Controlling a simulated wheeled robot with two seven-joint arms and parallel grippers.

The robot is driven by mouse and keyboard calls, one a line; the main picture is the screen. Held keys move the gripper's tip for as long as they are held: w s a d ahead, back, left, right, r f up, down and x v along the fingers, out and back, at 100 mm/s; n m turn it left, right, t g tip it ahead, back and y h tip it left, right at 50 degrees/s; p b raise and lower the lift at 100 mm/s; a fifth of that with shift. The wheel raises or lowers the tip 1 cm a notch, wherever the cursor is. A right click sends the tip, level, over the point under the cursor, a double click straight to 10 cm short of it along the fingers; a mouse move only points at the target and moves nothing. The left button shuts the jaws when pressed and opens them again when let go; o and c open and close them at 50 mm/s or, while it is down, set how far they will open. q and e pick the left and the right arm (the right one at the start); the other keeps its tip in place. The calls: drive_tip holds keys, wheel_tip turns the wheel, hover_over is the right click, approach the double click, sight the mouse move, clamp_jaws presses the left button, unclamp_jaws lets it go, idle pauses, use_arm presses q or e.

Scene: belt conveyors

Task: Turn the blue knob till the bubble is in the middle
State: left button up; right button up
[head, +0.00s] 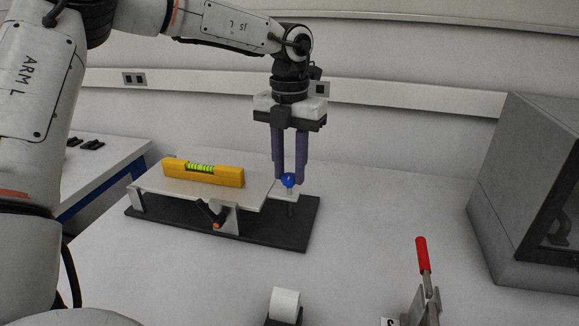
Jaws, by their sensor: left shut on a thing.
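A blue knob (288,180) tops a short post at the right end of a light plate (150,187), which stands on a dark base (275,238). My left gripper (288,178) points straight down, with its purple fingers shut on the blue knob. A yellow spirit level (225,176) lies on the plate, left of the knob. Its green vial (201,167) faces up; the bubble is too small to place exactly. My right gripper is not in view.
A black lever with an orange tip (212,214) sticks out at the plate's front. A red-handled clamp (423,270) and a white roll (285,304) stand near the front. A grey box (500,200) is at the right. The table between is clear.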

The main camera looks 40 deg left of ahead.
sight(289, 176)
use_arm(q)
drive_tip(key=o, duration=1.1)
drive_tip(key=shift+c, duration=0.2)
wheel_tip(289, 176, up, 10)
drive_tip(key=shift+r, duration=0.2)
